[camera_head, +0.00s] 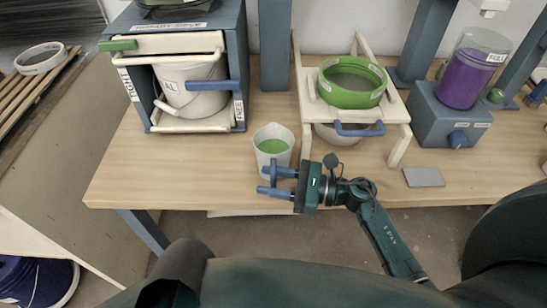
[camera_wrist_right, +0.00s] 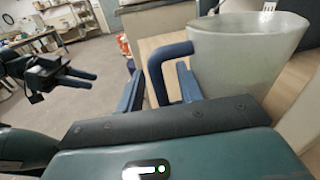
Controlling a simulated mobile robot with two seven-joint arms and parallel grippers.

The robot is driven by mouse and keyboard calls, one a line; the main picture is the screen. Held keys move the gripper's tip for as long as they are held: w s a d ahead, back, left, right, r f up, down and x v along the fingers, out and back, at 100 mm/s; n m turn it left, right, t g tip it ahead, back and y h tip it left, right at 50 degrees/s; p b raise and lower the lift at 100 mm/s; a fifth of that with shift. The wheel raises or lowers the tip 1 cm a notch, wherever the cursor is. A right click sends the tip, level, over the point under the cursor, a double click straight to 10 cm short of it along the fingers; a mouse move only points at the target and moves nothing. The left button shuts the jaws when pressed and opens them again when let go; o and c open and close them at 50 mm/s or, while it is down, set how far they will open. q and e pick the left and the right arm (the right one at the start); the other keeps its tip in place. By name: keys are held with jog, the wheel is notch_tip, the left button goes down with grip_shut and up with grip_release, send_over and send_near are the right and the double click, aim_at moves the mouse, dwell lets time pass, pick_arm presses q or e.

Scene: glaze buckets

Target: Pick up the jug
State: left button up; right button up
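The jug (camera_head: 273,150) is a pale, tapered vessel with green liquid inside. It stands upright near the front edge of the wooden table. In the right wrist view the jug (camera_wrist_right: 240,55) fills the upper right, with its blue handle (camera_wrist_right: 157,70) toward my fingers. My right gripper (camera_head: 272,181) is open at the jug's front side. In the wrist view the handle lies between the two blue fingers of the right gripper (camera_wrist_right: 158,88), with a gap on the left; contact on the right is unclear. A dark gripper, apparently my left (camera_wrist_right: 82,78), shows small at the left of that view.
Behind the jug, a blue cabinet (camera_head: 240,60) holds a white bucket (camera_head: 190,95). To the right, a cream stand (camera_head: 396,112) carries a green-rimmed sieve (camera_head: 350,98) above a bowl (camera_head: 338,135). A grey slab (camera_head: 423,177) lies at the right. The table front left of the jug is clear.

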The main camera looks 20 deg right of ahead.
jog(key=shift+c, duration=0.2)
grip_shut()
jog(key=shift+r, duration=0.1)
